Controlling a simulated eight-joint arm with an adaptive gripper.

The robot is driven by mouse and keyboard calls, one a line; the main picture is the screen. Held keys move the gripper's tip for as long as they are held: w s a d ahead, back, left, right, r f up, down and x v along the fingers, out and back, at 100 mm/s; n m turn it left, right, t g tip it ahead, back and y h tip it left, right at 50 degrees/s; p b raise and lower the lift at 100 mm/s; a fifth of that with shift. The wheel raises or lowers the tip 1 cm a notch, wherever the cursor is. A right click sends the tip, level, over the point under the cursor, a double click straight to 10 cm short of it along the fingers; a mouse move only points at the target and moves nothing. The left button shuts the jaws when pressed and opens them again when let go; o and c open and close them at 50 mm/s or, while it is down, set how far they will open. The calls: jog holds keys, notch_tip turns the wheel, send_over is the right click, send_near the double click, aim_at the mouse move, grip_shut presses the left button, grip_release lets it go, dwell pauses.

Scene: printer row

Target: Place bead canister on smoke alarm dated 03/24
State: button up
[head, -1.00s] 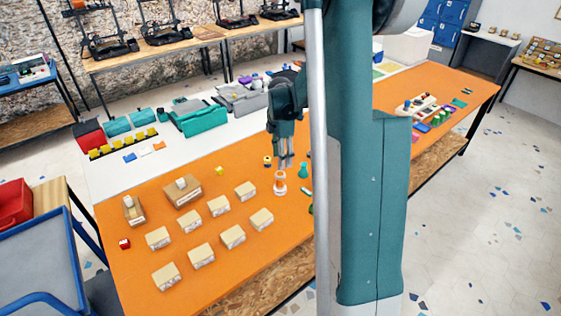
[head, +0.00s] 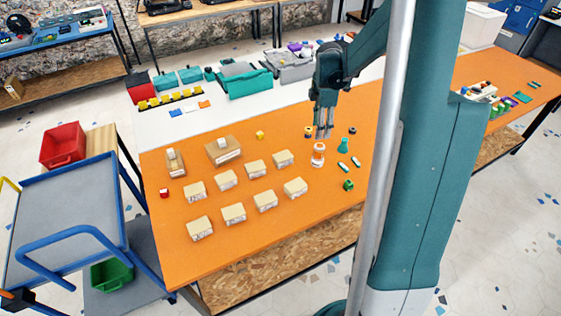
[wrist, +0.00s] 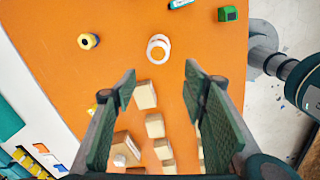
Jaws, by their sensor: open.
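An orange-and-white bottle (head: 318,155), which I take to be the bead canister, stands upright on the orange table. It shows from above in the wrist view (wrist: 158,48) as a white round top with some orange. My gripper (head: 323,134) points down above and just behind it. Several tan boxes with white labels (head: 233,214) stand in two rows to the left. These may be the smoke alarms; their dates are too small to read.
Two larger tan boxes (head: 223,150) bear small white items. A green flask (head: 343,146), a green block (head: 348,185) and a yellow-and-black spool (head: 308,132) stand near the canister. A small red cube (head: 164,193) lies far left. The table's front strip is clear.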

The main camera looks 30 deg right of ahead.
jog(key=s+a+r+m+t, duration=0.2)
jog(key=s+a+r+m, duration=0.25)
jog(key=a+r, duration=0.35)
jog(key=s+a+r+m+t, duration=0.1)
jog(key=s+a+r+m, duration=0.2)
jog(key=s+a+r, duration=0.5)
jog(key=s+a+m+t, duration=0.4)
jog(key=s+a+m, duration=0.3)
jog(key=s+a, duration=0.5)
jog(key=shift+s+a+r, duration=0.15)
jog(key=shift+a+r, duration=0.15)
jog(key=shift+a, duration=1.85)
jog(key=shift+m, duration=0.25)
